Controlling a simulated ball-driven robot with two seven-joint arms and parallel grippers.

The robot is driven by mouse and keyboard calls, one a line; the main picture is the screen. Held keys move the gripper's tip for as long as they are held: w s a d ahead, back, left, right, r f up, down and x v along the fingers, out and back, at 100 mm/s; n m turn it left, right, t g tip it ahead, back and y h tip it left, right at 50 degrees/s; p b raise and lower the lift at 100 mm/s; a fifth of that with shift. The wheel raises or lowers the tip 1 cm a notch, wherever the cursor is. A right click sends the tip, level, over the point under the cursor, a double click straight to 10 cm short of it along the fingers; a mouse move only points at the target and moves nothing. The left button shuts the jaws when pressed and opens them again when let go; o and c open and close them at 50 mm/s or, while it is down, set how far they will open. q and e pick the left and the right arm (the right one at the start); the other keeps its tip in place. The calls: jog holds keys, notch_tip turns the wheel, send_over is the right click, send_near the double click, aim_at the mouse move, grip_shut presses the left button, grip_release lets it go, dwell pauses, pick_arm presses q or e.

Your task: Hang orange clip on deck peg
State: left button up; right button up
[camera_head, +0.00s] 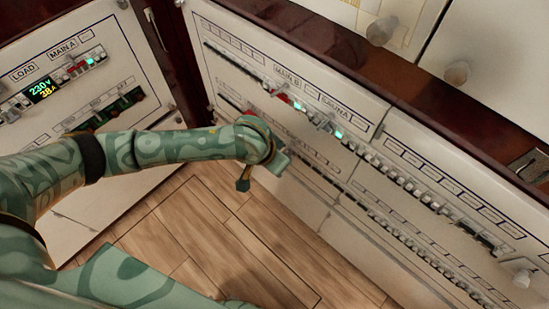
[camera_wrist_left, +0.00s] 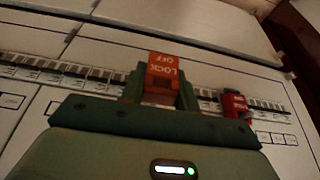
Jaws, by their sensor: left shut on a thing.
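An orange clip marked LOCK OFF (camera_wrist_left: 163,72) stands between the two green fingers of my left gripper (camera_wrist_left: 160,92) in the left wrist view. The gripper is shut on it, in front of a breaker row (camera_wrist_left: 60,72). In the head view my left gripper (camera_head: 279,162) is by the left part of the MAIN B panel. The clip cannot be made out there. I cannot tell whether one is the deck peg. My right gripper is not in view.
A red piece (camera_wrist_left: 235,103) sits on the breaker row right of my gripper. The LOAD and MAIN A panel (camera_head: 75,60) stands at the left. A dark red ledge (camera_head: 400,95) runs above the MAIN B panel (camera_head: 350,100). Wooden floor (camera_head: 190,225) lies below.

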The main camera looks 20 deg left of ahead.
aim_at(285, 149)
pick_arm(q)
jog(key=shift+w+d, duration=0.2)
jog(key=shift+w, duration=0.45)
jog(key=shift+w+d, duration=0.25)
jog(key=shift+w, duration=0.35)
jog(key=shift+w+d, duration=0.2)
jog(key=shift+w, duration=0.45)
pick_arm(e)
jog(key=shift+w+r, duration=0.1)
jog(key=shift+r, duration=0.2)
pick_arm(q)
jog(key=o, duration=1.1)
jog(key=shift+r+p, duration=0.1)
jog(key=shift+p, duration=0.25)
jog(key=p+v, duration=1.1)
jog(key=v, duration=0.5)
jog(key=shift+p, duration=0.35)
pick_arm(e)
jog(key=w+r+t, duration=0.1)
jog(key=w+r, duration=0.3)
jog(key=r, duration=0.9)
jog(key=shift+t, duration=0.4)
